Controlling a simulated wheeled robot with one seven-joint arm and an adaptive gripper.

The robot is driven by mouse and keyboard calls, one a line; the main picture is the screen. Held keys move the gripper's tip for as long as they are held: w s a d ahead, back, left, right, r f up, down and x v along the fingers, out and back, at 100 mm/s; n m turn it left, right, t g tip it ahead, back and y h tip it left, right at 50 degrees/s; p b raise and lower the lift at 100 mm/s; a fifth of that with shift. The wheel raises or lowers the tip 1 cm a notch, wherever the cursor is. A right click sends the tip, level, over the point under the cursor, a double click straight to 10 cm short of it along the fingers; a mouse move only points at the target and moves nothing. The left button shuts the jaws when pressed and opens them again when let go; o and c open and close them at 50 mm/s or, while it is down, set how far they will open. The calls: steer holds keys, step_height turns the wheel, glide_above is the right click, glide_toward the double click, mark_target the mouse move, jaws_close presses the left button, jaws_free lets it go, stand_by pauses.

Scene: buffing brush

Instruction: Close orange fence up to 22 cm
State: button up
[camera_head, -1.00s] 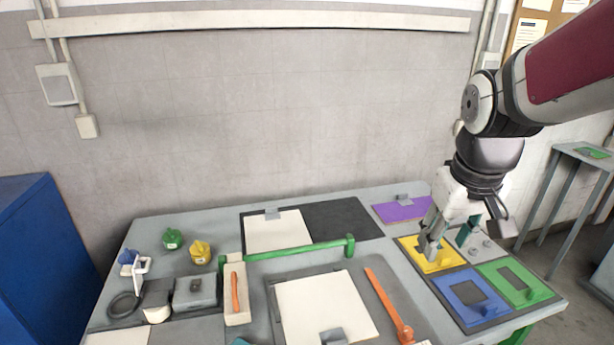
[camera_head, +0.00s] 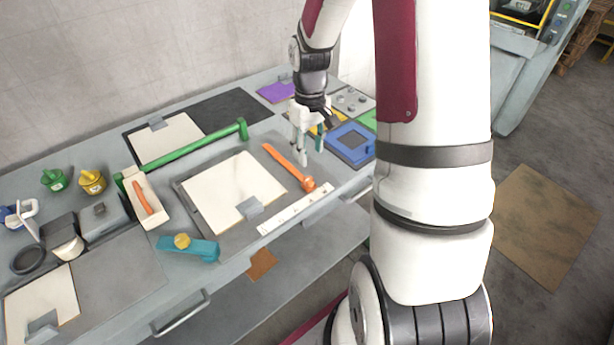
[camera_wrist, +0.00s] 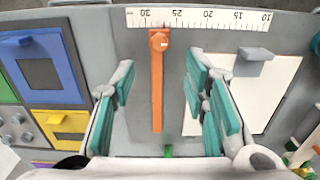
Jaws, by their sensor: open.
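The orange fence (camera_head: 284,162) is a long bar with a round knob at its front end. It lies flat on the table, right of a white plate (camera_head: 232,185). A white ruler (camera_head: 295,208) runs along the table's front edge. In the wrist view the fence (camera_wrist: 157,100) has its knob between the 25 and 30 marks of the ruler (camera_wrist: 185,18). My gripper (camera_head: 311,155) is open and empty above the table by the fence. In the wrist view the teal-padded fingers of my gripper (camera_wrist: 160,80) stand apart, one on each side of the fence.
Coloured panels, including blue (camera_head: 351,142) and purple (camera_head: 276,91), lie to the right. A green bar (camera_head: 190,146) runs behind the white plate.

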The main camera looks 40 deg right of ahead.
mark_target(309, 179)
step_height(309, 179, down, 10)
steer(key=shift+f, duration=0.25)
steer(key=shift+c, duration=0.5)
jaws_close()
